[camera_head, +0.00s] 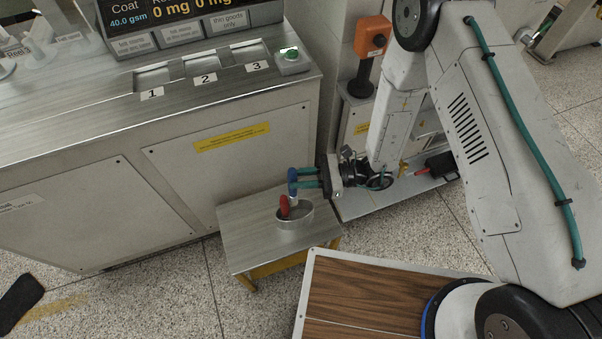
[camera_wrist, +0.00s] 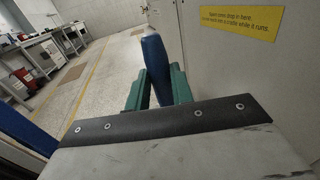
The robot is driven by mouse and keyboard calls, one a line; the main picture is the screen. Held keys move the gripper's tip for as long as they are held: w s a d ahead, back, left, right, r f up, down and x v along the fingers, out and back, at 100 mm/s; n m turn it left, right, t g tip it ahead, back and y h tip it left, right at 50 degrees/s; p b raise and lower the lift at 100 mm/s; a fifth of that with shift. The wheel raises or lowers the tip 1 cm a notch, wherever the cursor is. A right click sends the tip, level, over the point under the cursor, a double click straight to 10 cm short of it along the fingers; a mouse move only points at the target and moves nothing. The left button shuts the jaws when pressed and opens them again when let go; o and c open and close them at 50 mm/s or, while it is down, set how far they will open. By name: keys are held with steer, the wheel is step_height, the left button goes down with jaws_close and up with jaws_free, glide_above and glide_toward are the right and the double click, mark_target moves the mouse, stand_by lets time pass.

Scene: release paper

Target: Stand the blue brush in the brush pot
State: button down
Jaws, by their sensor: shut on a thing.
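The blue brush (camera_head: 292,181) is upright, held between the teal fingers of my gripper (camera_head: 301,178). In the wrist view the blue handle (camera_wrist: 154,62) rises between the two fingers (camera_wrist: 158,86). The brush pot (camera_head: 300,221) is a low, oval grey metal pot on a small stand. A red brush (camera_head: 284,207) stands in it, at its left side. The pale lower end of the blue brush is over the pot's opening, close to the red brush. I cannot tell whether its tip is below the rim.
The small metal-topped stand (camera_head: 247,230) has free room left of the pot. A large cabinet (camera_head: 218,160) with numbered slots stands behind it. An orange box on a post (camera_head: 372,37) stands to the right. My wood-topped base is in front.

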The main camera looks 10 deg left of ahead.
step_height(320, 180, down, 10)
stand_by(1.0)
steer(key=c, duration=1.1)
jaws_free()
steer(key=shift+c, duration=0.2)
steer(key=v, duration=0.8)
